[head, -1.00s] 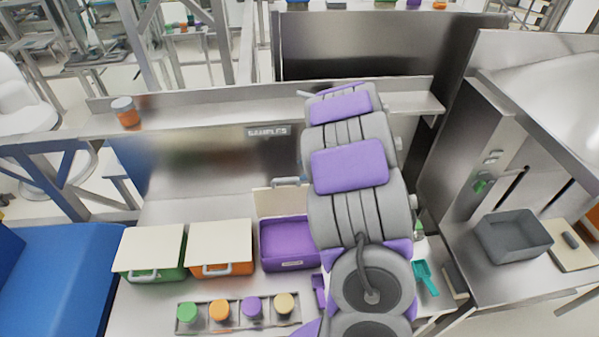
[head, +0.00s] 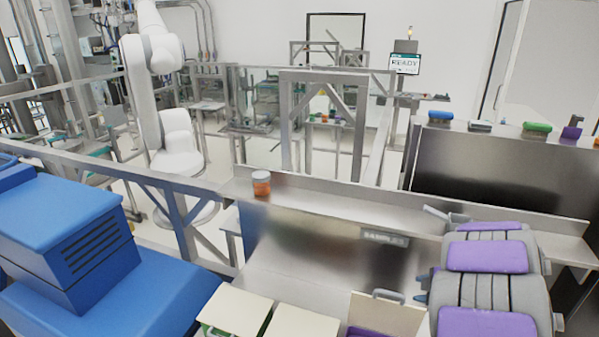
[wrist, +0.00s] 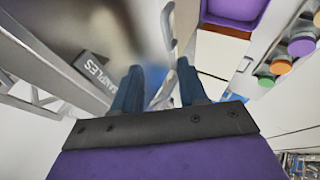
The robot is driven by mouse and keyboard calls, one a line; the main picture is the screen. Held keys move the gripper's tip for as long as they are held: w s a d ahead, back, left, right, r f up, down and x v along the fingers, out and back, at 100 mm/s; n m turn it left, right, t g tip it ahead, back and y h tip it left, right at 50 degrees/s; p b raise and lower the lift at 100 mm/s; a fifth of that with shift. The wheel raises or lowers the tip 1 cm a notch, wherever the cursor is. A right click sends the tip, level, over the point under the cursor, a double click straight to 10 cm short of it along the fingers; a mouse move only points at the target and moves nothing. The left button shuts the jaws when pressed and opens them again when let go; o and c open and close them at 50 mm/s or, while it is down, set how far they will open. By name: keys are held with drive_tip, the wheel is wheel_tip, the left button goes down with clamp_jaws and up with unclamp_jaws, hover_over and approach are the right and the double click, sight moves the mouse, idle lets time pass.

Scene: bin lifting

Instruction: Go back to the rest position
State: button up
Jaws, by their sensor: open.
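My gripper (wrist: 158,85) is open and empty in the wrist view, its two dark blue fingers apart. In the head view its finger tips (head: 421,287) show at the left of my grey and purple arm, above the purple bin. The purple bin (head: 366,332) stands with its cream lid (head: 388,313) raised; only a sliver of the bin shows there. The wrist view shows the open purple bin (wrist: 236,10) at top right and a metal lid handle (wrist: 168,30) near the fingers. I cannot tell if the handle touches them.
Cream-lidded green (head: 215,330) and orange bins (head: 300,325) stand at the lower edge. A jar (head: 261,183) stands on the metal shelf (head: 330,207) behind. A blue machine (head: 75,240) is at left. Several capped jars, including a purple-capped one (wrist: 301,47), show in the wrist view.

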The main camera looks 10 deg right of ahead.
wheel_tip(320, 180, up, 3)
drive_tip(key=w+d+m+h+b, duration=0.2)
drive_tip(key=m+h+b, duration=0.25)
drive_tip(key=b, duration=0.25)
drive_tip(key=s+a+f+m+g+y+b, duration=0.1)
drive_tip(key=s+a+f+m+g+b, duration=0.1)
drive_tip(key=s+a+f+b, duration=0.4)
drive_tip(key=s+a+f+m+g+y+b, duration=0.1)
drive_tip(key=s+a+f+m+g+b, duration=0.2)
drive_tip(key=s+a, duration=1.3)
drive_tip(key=s+a+f+m+g+y+b, duration=0.2)
drive_tip(key=s+a+f+m+g+b, duration=0.1)
drive_tip(key=s+a+f+b, duration=0.6)
drive_tip(key=s+a+g+b, duration=0.1)
drive_tip(key=s+a, duration=0.1)
drive_tip(key=shift+s+a+f+g, duration=0.15)
drive_tip(key=shift+s+f+g, duration=0.15)
drive_tip(key=shift+s+g, duration=0.1)
drive_tip(key=shift+d+m, duration=0.2)
drive_tip(key=shift+m, duration=0.15)
